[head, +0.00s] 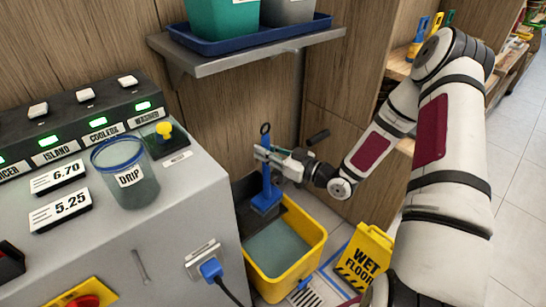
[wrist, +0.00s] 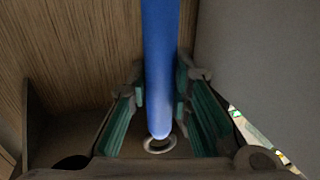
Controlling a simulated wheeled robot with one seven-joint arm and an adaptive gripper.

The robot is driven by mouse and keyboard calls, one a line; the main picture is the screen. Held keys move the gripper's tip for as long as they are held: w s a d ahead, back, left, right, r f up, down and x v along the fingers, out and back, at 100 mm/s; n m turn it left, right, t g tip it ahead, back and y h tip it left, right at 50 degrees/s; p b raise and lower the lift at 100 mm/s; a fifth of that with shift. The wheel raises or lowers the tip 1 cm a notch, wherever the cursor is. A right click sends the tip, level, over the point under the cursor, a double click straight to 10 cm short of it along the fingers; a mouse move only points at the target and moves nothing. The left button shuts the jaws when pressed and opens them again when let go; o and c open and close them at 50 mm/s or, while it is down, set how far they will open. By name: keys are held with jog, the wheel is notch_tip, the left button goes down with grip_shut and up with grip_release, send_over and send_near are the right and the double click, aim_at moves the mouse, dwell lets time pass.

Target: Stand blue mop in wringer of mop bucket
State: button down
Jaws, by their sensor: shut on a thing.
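The blue mop (head: 267,185) is upright in the head view, with a dark ring at its top and a wider blue head at its lower end. My gripper (head: 262,153) is shut on its handle near the top. In the wrist view the blue handle (wrist: 160,70) runs between my gripper's teal-padded fingers (wrist: 160,108). The yellow mop bucket (head: 312,240) stands on the floor below, with grey water in it. The dark wringer (head: 243,187) is at its back left. The mop head shows in front of the wringer; I cannot tell whether it is inside it.
A grey counter (head: 180,220) with a drip cup (head: 125,175) stands close at left. A shelf (head: 240,58) with tubs hangs above the bucket. A yellow wet floor sign (head: 364,257) stands right of the bucket. Open floor lies at far right.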

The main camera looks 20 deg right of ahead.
jog(key=w+a+b, duration=0.2)
jog(key=w+a, duration=0.1)
jog(key=w, duration=0.8)
notch_tip(320, 180, down, 16)
jog(key=b, duration=1.1)
jog(key=shift+s+a+b, duration=0.15)
jog(key=shift+s+b, duration=0.1)
jog(key=shift+b, duration=0.1)
jog(key=c, duration=1.4)
grip_release()
jog(key=shift+o, duration=0.2)
